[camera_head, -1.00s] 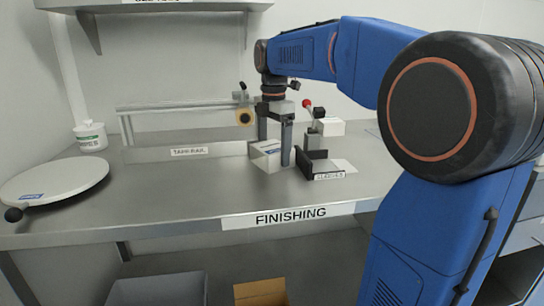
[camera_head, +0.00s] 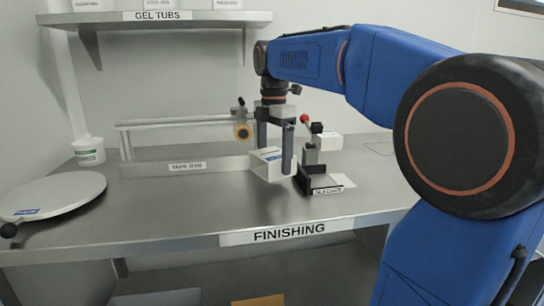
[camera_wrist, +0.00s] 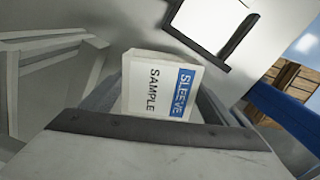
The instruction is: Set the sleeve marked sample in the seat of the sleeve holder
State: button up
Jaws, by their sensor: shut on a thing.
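The white sleeve (camera_head: 268,168) has a blue band. In the wrist view the sleeve (camera_wrist: 150,90) reads SLEEVE and SAMPLE. My gripper (camera_head: 276,160) is shut on it, one finger at each side, and holds it over the bench, somewhat tilted. The sleeve holder (camera_head: 318,184) appears to be the dark, low fixture just right of the sleeve, with a label on its front. The holder's seat is partly hidden, and I cannot tell the exact gap to the sleeve.
A red-knobbed lever (camera_head: 304,119) and a white box (camera_head: 328,143) stand behind the holder. The tape rail (camera_head: 140,168) runs to the left. A round white plate (camera_head: 50,194) lies at far left. The bench front (camera_head: 200,207) is clear.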

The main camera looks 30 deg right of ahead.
jog(key=s+a, duration=0.1)
jog(key=s, duration=0.3)
jog(key=s+a, duration=0.1)
jog(key=s, duration=0.4)
jog(key=s+a, duration=0.2)
jog(key=s, duration=0.3)
jog(key=shift+s+a, duration=0.1)
jog(key=shift+s, duration=0.15)
jog(key=shift+r, duration=0.15)
jog(key=shift+w, duration=0.1)
jog(key=w+d, duration=0.1)
jog(key=w, duration=0.4)
jog(key=w+d, duration=0.2)
jog(key=w, duration=0.4)
jog(key=w+d, duration=0.2)
jog(key=w, duration=0.4)
jog(key=shift+f, duration=1.75)
jog(key=shift+f, duration=0.15)
jog(key=o, duration=0.8)
jog(key=shift+o, duration=0.2)
